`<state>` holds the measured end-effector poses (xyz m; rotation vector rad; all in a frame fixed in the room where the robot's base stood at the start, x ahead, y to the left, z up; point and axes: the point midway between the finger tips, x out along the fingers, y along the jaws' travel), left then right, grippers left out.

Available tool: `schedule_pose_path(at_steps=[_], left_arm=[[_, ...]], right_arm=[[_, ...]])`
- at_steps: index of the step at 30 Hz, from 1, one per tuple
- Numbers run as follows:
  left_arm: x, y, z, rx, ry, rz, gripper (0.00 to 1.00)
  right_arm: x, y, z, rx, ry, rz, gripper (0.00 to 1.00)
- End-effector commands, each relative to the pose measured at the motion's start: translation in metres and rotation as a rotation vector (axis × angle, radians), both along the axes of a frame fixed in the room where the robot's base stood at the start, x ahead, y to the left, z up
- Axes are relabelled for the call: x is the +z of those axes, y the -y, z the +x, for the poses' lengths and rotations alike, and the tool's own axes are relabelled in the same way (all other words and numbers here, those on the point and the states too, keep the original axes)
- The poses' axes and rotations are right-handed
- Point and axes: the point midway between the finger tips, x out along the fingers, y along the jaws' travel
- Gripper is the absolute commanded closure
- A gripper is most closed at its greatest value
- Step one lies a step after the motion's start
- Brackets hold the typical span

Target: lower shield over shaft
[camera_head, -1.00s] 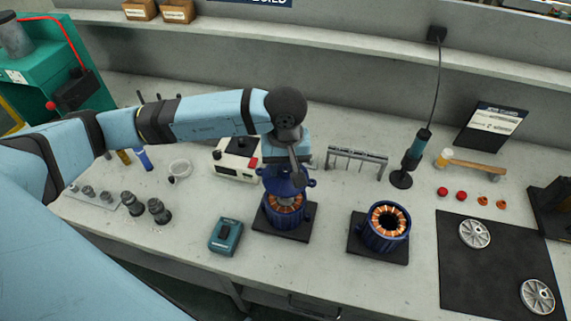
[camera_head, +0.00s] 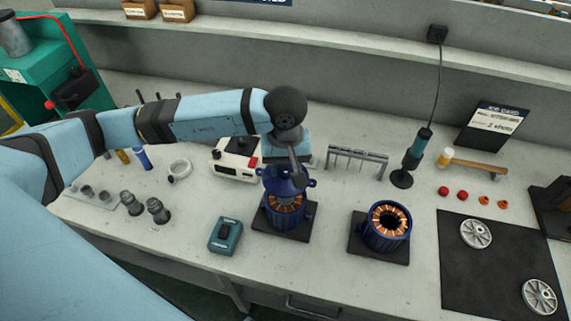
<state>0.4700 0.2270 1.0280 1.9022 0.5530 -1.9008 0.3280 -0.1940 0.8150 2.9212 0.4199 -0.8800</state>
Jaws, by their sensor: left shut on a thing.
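The shield, a dark blue end piece with side lugs (camera_head: 279,183), is in my left gripper (camera_head: 295,180), just above a motor with copper windings. That motor (camera_head: 286,212) stands on a dark base plate (camera_head: 300,234) at the middle of the bench. The shaft is mostly hidden under the shield, with a grey part showing just below it. A narrow band of windings shows between the shield and the housing, so the two look apart at the front. The gripper fingers partly cover the shield. My right gripper is not in view.
A second open motor housing (camera_head: 386,230) stands to the right. A teal box (camera_head: 225,236) is at front left, and a white device (camera_head: 236,160) sits behind. A metal rack (camera_head: 357,158) and a screwdriver on a stand (camera_head: 412,158) are behind right. A black mat (camera_head: 470,275) holds two grey discs.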

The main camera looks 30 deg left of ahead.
Motion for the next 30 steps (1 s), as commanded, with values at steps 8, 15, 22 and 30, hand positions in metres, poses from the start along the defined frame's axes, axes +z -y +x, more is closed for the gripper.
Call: schedule_pose_path(at_steps=[8,15,22,30], left_arm=[[-0.0040,0.0000,0.0002,0.000,0.001,0.000,0.86],[-0.0068,0.0000,0.0002,0.000,0.001,0.001,0.86],[-0.0068,-0.0001,0.0001,0.000,0.000,0.000,0.86],[-0.0069,0.0000,0.0000,0.000,0.000,0.000,0.86]], right_arm=[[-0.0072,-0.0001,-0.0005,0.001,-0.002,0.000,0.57],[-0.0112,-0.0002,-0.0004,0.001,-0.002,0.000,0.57],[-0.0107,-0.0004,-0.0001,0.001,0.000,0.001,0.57],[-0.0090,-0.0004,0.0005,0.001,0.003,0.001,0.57]])
